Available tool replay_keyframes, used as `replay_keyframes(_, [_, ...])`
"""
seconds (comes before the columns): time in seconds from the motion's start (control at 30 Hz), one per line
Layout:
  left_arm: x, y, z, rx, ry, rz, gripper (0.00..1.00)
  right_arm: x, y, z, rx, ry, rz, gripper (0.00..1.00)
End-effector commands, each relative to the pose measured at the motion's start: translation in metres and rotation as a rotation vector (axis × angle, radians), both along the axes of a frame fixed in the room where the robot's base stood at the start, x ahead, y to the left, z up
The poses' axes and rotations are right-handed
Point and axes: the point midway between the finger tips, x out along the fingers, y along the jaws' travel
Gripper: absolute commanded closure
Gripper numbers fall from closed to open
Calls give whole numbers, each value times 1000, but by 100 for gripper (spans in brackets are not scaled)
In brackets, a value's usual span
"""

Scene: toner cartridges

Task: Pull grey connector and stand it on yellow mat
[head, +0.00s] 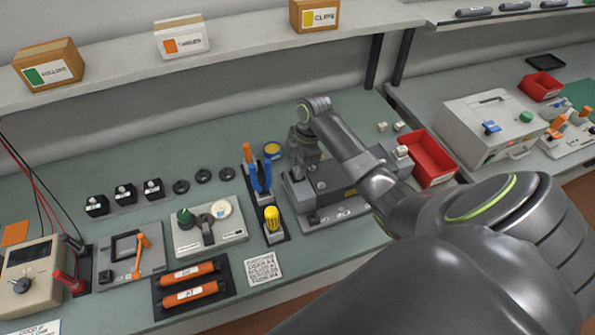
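My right gripper (306,160) points down over the back left part of a dark grey device (345,186) on the bench. Its fingertips are small and merge with the grey parts below, so I cannot tell whether it is open or shut. I cannot make out a separate grey connector; the gripper and wrist may hide it. A small yellow round patch with a dark rim (273,149) lies just left of the gripper; I cannot tell whether it is the yellow mat. My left gripper is not in view.
Orange cartridges (190,293) lie in a dark tray at the front. A shelf with boxes (181,37) runs above the bench.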

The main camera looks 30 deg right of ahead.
Motion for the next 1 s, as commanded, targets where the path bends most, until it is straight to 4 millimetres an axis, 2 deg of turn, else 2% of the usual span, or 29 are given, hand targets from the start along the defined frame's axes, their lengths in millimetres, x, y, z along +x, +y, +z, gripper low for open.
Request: replay_keyframes(1.0, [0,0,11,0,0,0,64,1,0,11,-1,-3,0,100])
